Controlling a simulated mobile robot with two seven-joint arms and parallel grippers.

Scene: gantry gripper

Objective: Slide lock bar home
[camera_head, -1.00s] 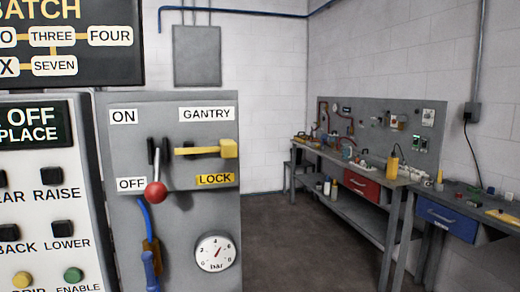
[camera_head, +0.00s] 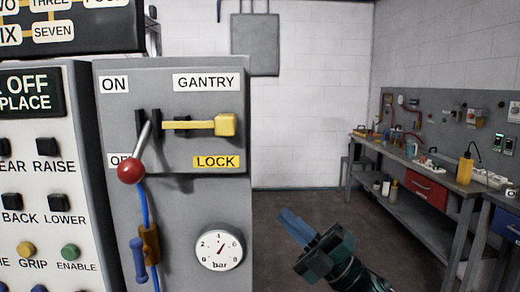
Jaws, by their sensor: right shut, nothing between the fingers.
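The yellow lock bar (camera_head: 190,125) lies level on the grey gantry cabinet (camera_head: 180,205), with a square yellow knob (camera_head: 226,125) at its right end. Its left end reaches close to the lever and the dark slots. The lever with the red ball (camera_head: 131,171) points down and left, its ball partly over the OFF label (camera_head: 115,160). The yellow LOCK label (camera_head: 216,162) is below the bar. My right gripper (camera_head: 284,218) is shut and empty, low and right of the cabinet, apart from the bar. My left gripper is not in view.
A pressure gauge (camera_head: 219,250) and a blue-handled valve (camera_head: 138,258) are on the cabinet's lower front. A button panel (camera_head: 40,180) stands at the left. Workbenches (camera_head: 400,190) stand along the right wall. Open floor lies between cabinet and benches.

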